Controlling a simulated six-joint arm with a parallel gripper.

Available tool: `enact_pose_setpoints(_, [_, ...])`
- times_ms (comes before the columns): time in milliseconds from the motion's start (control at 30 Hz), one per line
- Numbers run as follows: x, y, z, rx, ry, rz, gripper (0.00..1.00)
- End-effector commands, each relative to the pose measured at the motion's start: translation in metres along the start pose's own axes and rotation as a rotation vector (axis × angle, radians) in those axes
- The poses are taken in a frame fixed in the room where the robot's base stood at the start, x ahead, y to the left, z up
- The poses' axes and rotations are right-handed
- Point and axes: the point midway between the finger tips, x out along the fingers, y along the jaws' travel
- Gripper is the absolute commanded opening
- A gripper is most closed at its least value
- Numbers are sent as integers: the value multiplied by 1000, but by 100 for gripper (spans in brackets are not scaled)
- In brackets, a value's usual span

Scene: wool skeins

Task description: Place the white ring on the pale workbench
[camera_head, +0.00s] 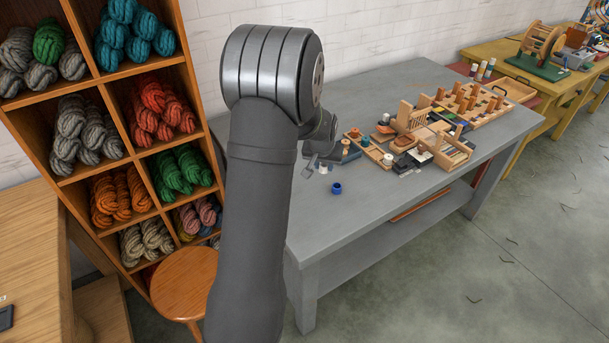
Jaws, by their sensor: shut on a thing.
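My gripper (315,168) is small in view, low over the left part of the grey workbench (350,222), partly hidden by my own arm. It is shut on a small white thing (323,169), which looks like the white ring. Its shape is too small to make out, and I cannot tell whether it touches the bench top. A small blue ring (336,188) lies on the grey bench just in front. A light wooden bench (32,265) stands at the left edge. I cannot tell for sure which bench is the pale one.
A shelf of wool skeins (98,85) and a round stool (183,283) stand left. A yellow table (525,88) is at the right.

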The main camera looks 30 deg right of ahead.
Motion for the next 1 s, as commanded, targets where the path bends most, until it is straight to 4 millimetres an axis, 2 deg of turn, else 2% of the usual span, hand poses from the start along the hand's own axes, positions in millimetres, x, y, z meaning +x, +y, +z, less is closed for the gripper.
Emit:
enact_pose_setpoints(100, [22, -28, -4, -6, -2, -1, 8])
enact_pose_setpoints(333, [48, -62, -10, -2, 0, -1, 8])
enact_pose_setpoints(533, [58, -69, -9, -1, -1, 0, 8])
enact_pose_setpoints(767, [85, -68, 2, 0, 0, -1, 8])
enact_pose_setpoints(1000, [86, -68, 2, 0, 1, -1, 8])
